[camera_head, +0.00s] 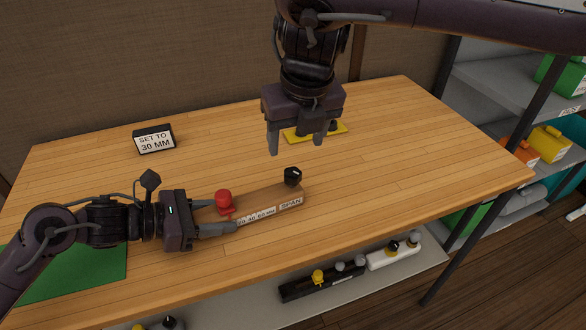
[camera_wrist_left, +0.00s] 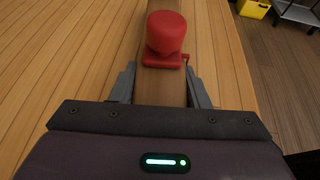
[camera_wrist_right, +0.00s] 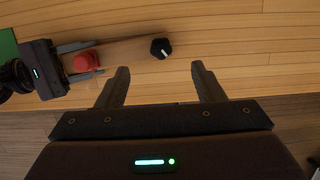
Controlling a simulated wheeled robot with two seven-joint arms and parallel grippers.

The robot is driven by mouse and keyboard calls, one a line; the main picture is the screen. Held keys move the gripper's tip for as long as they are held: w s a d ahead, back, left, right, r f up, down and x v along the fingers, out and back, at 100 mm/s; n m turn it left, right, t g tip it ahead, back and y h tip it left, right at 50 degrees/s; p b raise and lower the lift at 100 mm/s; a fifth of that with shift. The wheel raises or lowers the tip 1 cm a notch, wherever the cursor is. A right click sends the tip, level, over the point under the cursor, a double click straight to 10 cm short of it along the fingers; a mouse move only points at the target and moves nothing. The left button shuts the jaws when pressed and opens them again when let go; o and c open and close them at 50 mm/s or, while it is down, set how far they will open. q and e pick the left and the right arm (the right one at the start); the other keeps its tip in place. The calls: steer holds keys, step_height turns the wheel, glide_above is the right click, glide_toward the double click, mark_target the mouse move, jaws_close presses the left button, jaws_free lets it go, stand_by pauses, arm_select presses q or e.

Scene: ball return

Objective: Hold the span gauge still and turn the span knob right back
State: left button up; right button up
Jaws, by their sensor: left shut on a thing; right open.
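The span gauge (camera_head: 264,205) is a long brown wooden bar lying on the table, with a scale label and a "SPAN" label on its front side. A red slider (camera_head: 224,201) stands on it, and the black span knob (camera_head: 292,176) with a white mark sits at its right end. My left gripper (camera_head: 233,215) is shut on the bar near the red slider, one finger on each side. My right gripper (camera_head: 297,145) is open and empty above the table, behind and above the knob. In the right wrist view the knob (camera_wrist_right: 160,48) lies beyond the fingertips, apart from them.
A black sign (camera_head: 154,139) reading "SET TO 30 MM" stands at the back left. A yellow plate (camera_head: 330,131) lies behind my right gripper. A green mat (camera_head: 75,272) is at the front left. Similar black (camera_head: 320,281) and white (camera_head: 394,255) gauges lie on the lower shelf.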

mark_target(293, 171)
steer(key=shift+x, duration=5.05)
steer(key=shift+s, duration=0.1)
steer(key=shift+c, duration=0.3)
